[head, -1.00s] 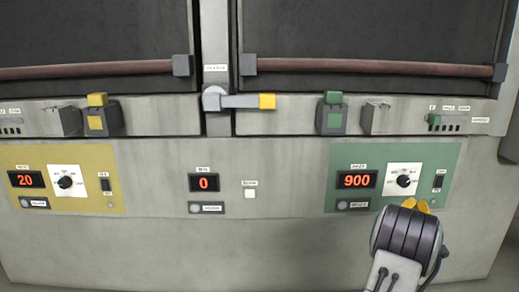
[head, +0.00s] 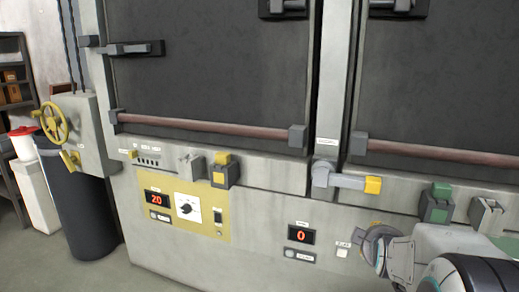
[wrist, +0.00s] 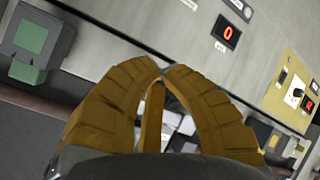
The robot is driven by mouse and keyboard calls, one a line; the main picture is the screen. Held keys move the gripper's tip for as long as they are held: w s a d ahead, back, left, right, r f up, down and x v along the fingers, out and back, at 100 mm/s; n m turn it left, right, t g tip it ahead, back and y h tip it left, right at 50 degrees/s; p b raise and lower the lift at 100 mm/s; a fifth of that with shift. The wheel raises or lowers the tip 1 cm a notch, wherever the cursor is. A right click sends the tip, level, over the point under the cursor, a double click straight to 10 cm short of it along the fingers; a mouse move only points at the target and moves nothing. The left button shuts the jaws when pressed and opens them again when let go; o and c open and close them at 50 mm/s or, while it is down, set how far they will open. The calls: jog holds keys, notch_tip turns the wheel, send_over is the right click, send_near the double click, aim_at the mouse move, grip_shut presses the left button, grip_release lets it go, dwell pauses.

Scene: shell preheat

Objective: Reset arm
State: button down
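My gripper (wrist: 162,70) shows in the wrist view with its two ridged yellow fingers bent together and their tips meeting. Nothing is held between them. In the head view my arm reaches in from the lower right, and the gripper (head: 374,228) is mostly hidden behind my wrist. It is in front of the oven's lower panel, right of the middle display (head: 302,235) that reads 0. That display also shows at the upper right of the wrist view (wrist: 228,33).
The yellow panel (head: 185,215) has a display reading 20 and a dial. A grey lever with a yellow end (head: 372,185) sticks out between the doors. A green-faced block (head: 438,208) is near my arm. A dark bin (head: 80,205) and yellow handwheel (head: 50,122) stand at the left.

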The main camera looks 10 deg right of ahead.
jog(key=s+a+r+g+y+p, duration=0.1)
jog(key=s+a+r+p, duration=0.2)
jog(key=a, duration=0.2)
jog(key=s+a+r+m+g+y+p, duration=0.1)
jog(key=s+a+r+y+p, duration=0.15)
jog(key=a, duration=0.35)
jog(key=s+a+r+g+y+p, duration=0.1)
jog(key=s+a+r+p, duration=0.15)
jog(key=a, duration=0.25)
jog(key=s+a+r+g+y+p, duration=0.1)
jog(key=s+a+p, duration=0.2)
jog(key=s, duration=0.3)
jog(key=s+a+r+m+g+p, duration=0.1)
jog(key=s+a+r+g+p, duration=0.1)
jog(key=s+a+p, duration=0.2)
jog(key=s, duration=0.3)
jog(key=shift+a+r+m+g+y, duration=0.25)
jog(key=shift+a+m+g+y, duration=0.05)
jog(key=shift+y, duration=0.05)
jog(key=shift+w+d, duration=0.1)
jog(key=shift+d, duration=0.05)
